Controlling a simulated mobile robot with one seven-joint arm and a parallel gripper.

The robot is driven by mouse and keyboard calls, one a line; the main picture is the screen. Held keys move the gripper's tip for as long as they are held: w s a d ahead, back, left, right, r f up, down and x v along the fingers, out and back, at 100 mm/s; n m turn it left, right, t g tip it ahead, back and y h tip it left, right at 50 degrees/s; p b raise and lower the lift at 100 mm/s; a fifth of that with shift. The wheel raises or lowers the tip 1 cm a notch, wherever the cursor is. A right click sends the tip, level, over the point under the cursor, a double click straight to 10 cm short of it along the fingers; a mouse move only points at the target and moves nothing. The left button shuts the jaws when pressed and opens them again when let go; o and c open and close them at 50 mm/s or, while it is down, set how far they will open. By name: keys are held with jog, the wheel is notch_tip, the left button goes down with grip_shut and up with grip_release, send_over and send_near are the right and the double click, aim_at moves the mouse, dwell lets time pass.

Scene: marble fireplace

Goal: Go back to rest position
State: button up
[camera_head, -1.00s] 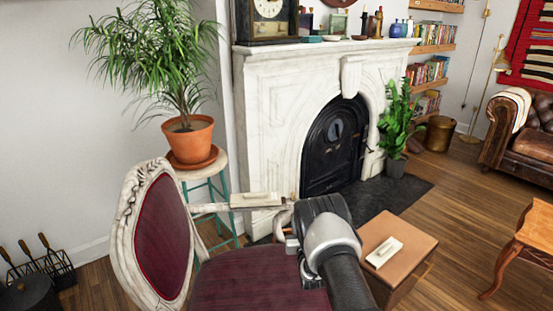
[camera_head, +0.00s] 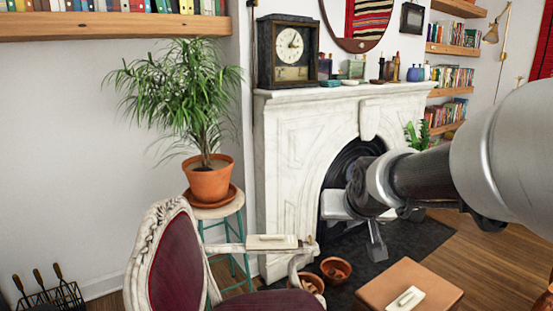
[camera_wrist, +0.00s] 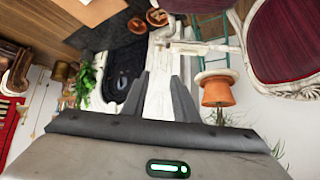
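My gripper (camera_wrist: 160,80) shows in the wrist view with its two dark fingers apart and nothing between them. In the head view my arm reaches in from the right edge, and its end hangs in the air in front of the fireplace opening. The fingers are hard to make out there. A cream block with a small handle (camera_head: 271,242) lies on the armrest of the carved chair (camera_head: 173,262). A similar cream block (camera_head: 406,299) lies on the brown box (camera_head: 385,288). My gripper touches neither.
A potted plant (camera_head: 209,183) stands on a stool left of the white marble fireplace (camera_head: 285,170). A clock (camera_head: 289,50) and bottles stand on the mantel. Terracotta bowls (camera_head: 335,269) sit on the dark hearth. A wooden shelf (camera_head: 110,26) crosses the top left.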

jog(key=s+g, duration=0.3)
jog(key=s, duration=2.1)
notch_tip(320, 180, up, 20)
jog(key=p, duration=2)
jog(key=shift+a+f+n+p, duration=0.2)
jog(key=shift+n+p, duration=0.1)
